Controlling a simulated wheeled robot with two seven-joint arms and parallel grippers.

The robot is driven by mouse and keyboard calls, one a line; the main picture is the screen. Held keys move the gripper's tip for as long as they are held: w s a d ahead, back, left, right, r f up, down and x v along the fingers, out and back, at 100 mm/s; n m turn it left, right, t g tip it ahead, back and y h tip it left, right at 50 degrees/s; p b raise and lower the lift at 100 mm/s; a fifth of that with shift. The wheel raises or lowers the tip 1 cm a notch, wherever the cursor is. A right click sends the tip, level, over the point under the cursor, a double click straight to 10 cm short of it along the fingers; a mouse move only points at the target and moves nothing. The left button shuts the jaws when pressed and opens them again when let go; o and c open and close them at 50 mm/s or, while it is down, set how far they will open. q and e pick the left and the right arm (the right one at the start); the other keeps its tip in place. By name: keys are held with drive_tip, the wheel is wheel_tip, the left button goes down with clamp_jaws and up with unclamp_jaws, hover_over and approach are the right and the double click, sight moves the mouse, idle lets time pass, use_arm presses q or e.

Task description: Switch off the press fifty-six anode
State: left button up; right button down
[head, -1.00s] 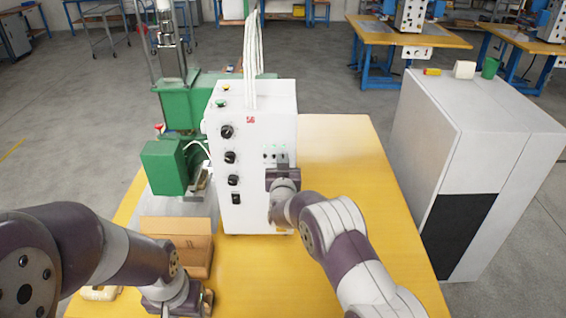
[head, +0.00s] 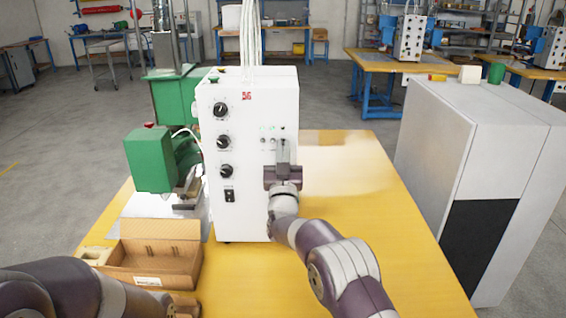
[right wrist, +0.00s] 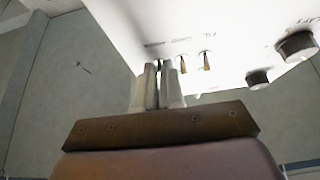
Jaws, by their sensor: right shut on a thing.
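The white press control box (head: 240,195) stands upright on the yellow table, its front panel facing me. The panel has a small row of toggle switches, with small lamps above it. In the right wrist view, two toggles (right wrist: 183,64) (right wrist: 205,60) stand free under small, hardly legible labels. My right gripper (head: 283,150) is at the right end of that row. Its fingers (right wrist: 159,72) are shut on the end toggle, apparently the anode switch, which they mostly hide. My left gripper (head: 183,306) is low at the bottom edge, largely cut off; its jaws cannot be made out.
Black knobs (head: 223,142) and a black rocker switch (head: 229,195) sit left on the panel. The green press (head: 150,160) stands beside the box. An open cardboard box (head: 150,278) lies in front. A grey cabinet (head: 430,140) stands right. The table's right side is clear.

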drive_tip(key=c, duration=1.5)
unclamp_jaws()
drive_tip(key=b+v, duration=0.2)
drive_tip(key=v, duration=1)
drive_tip(key=shift+s+f, duration=0.1)
drive_tip(key=shift+s, duration=0.3)
